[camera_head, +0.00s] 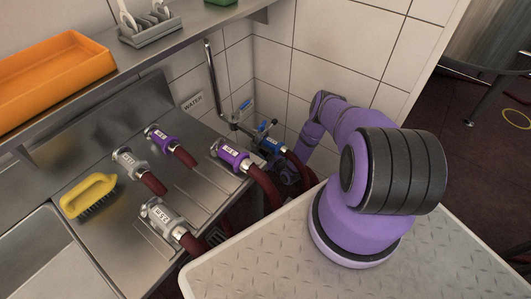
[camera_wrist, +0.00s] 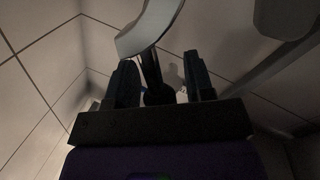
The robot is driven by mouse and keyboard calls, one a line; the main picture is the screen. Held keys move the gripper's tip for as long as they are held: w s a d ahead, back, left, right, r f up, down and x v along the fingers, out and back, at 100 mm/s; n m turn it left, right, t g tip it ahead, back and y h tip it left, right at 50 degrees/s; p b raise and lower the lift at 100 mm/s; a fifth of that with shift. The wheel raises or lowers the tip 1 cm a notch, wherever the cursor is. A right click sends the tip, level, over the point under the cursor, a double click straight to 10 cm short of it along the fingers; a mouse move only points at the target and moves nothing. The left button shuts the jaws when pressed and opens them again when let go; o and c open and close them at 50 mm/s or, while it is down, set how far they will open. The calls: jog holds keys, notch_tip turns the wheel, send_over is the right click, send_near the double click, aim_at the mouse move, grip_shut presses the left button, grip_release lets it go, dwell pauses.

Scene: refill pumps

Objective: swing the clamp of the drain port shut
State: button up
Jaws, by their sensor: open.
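My gripper (camera_wrist: 162,82) shows in the wrist view as two dark fingers standing apart, open. A dark upright rod or pipe (camera_wrist: 151,70) shows between them, and a pale curved bar (camera_wrist: 150,28) crosses above; I cannot tell whether either touches the fingers. The view is too dark to make out the drain port or its clamp for certain. In the head view my arm reaches down into the wall corner beside a blue-collared hose coupling (camera_head: 271,146); the fingers there are small and mostly hidden.
Hose ends with purple collars (camera_head: 232,157) and grey collars (camera_head: 163,216) lie on the steel drainboard (camera_head: 205,207). A yellow brush (camera_head: 89,194) lies left. A metal pipe (camera_head: 217,83) with blue-handled valves runs down the tiled wall. An orange tray (camera_head: 50,80) stands on the shelf above.

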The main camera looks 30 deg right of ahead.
grip_shut()
